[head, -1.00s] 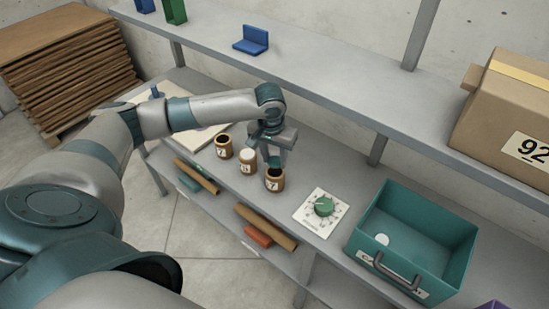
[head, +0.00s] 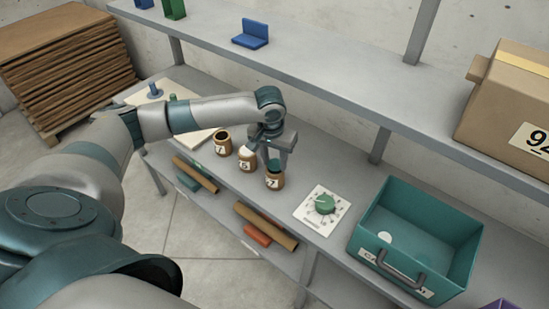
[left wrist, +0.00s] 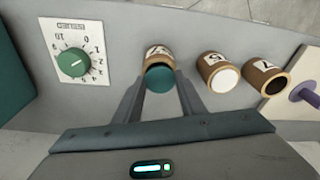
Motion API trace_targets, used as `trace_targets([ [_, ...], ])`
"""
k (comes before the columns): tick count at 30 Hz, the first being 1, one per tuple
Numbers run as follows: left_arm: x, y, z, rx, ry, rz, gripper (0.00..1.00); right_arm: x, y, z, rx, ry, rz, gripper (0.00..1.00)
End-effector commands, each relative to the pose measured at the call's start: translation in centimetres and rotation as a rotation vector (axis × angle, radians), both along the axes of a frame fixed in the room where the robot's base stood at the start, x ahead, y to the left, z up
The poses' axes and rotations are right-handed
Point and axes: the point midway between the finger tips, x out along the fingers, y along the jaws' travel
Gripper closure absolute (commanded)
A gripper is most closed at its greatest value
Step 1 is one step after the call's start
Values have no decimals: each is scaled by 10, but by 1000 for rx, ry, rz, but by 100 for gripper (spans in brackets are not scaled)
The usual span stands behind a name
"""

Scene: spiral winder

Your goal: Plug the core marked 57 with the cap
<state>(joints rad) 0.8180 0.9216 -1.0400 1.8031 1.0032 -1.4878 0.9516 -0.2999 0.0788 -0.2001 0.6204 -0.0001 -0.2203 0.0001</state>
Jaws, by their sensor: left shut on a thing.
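Three brown cores stand in a row on the lower shelf. The right one in the head view (head: 274,181) has a label that seems to end in 7; its first digit is hard to read. My left gripper (head: 276,160) is directly above this core, pointing down, shut on a teal cap (left wrist: 160,78). The cap covers the core's mouth in the left wrist view; I cannot tell whether it is seated. The middle core (head: 246,161) has a white top. The left core (head: 222,144) is open and dark inside. My right gripper is not in view.
A white panel with a green dial (head: 324,204) lies right of the cores. Beyond it stands a teal bin (head: 462,250) with a handle and a white disc inside. An upper shelf (head: 330,72) runs behind, carrying a cardboard box (head: 510,100).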

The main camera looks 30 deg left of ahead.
Motion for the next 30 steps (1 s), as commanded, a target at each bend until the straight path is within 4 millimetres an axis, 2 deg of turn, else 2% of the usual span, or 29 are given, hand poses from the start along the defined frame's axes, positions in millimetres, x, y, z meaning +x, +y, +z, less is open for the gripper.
trace_targets([
  [14, 0, 0, -3, 0, 1, 0, 84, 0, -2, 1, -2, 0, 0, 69],
  [15, 0, 0, -3, 0, 1, -1, 56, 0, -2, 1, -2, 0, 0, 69],
  [17, 0, 0, -3, 0, 1, -1, 42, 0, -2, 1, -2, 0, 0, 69],
  [30, 0, -1, 1, -1, -1, -1, 42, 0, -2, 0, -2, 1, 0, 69],
])
